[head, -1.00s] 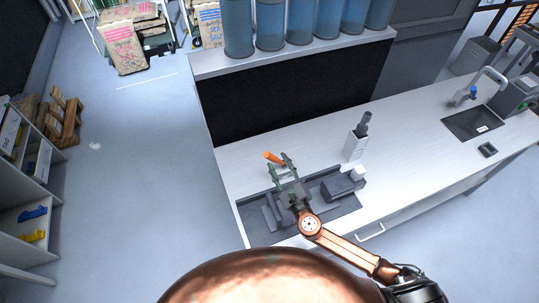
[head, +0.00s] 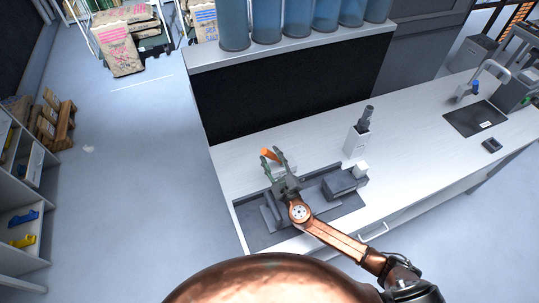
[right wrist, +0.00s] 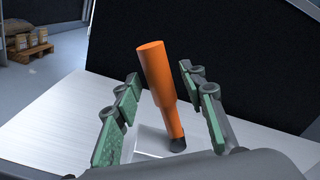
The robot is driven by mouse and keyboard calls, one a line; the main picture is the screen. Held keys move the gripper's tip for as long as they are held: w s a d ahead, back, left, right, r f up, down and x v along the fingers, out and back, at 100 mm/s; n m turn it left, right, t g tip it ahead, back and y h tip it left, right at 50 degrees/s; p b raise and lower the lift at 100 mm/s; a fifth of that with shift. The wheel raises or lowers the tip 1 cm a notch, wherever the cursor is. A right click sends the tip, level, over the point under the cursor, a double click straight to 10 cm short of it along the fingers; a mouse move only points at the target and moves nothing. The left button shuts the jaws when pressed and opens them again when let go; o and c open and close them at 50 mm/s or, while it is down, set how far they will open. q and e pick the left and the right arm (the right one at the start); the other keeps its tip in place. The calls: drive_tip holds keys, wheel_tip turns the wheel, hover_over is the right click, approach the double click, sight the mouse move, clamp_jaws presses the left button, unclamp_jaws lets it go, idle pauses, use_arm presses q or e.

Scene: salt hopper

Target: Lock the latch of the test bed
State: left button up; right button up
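The orange handle (head: 267,154), which I take to be the latch lever, stands tilted at the far left part of the dark grey test bed (head: 247,220) on the white counter. In the right wrist view the handle (right wrist: 156,75) rises from a dark joint at its lower end and leans left toward its top. My right gripper (head: 273,156) is open, its green-padded fingers on either side of the handle. The right wrist view shows gaps between the handle and both fingers. The gripper partly hides the bed. My left gripper is not in view.
A dark block (head: 340,186) with a small white cube (head: 361,170) sits on the bed's right side. A white holder (head: 356,143) with a grey tool stands behind it. A black panel and shelf of blue cylinders (head: 298,18) rise at the back. The counter is clear rightward toward the sink.

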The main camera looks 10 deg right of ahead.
drive_tip(key=shift+w+a, duration=0.15)
drive_tip(key=shift+w, duration=0.65)
drive_tip(key=shift+c, duration=0.4)
clamp_jaws()
